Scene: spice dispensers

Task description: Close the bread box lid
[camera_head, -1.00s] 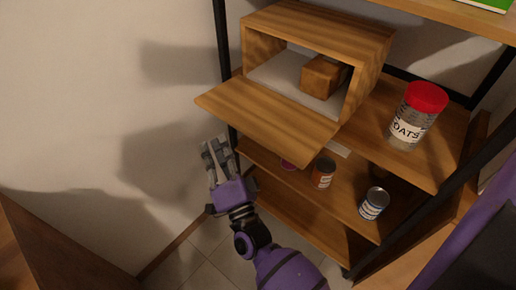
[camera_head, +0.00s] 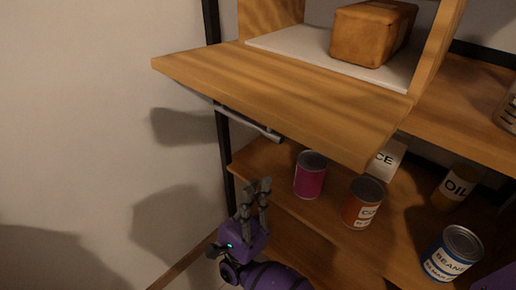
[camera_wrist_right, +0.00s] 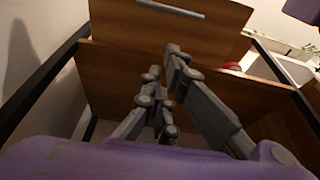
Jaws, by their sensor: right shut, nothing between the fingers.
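The wooden bread box has its lid (camera_head: 280,90) hinged down, standing open and jutting out from the shelf. A grey bar handle (camera_head: 252,122) shows beneath the lid's left part. The box wall (camera_head: 438,50) rises at the right, and a bread loaf (camera_head: 365,35) lies on the white floor inside. My right gripper (camera_head: 257,186) is shut and empty, below the lid and apart from it, with its fingers pointing up. In the right wrist view the lid's underside (camera_wrist_right: 215,30) and handle (camera_wrist_right: 170,8) are above the fingers (camera_wrist_right: 168,75). My left gripper is not in view.
A lower shelf holds a pink can (camera_head: 310,175), an orange can (camera_head: 362,203), a blue beans can (camera_head: 452,254) and an oil bottle (camera_head: 452,190). A black shelf post (camera_head: 222,150) stands left of them. The space left of the post is open up to the wall.

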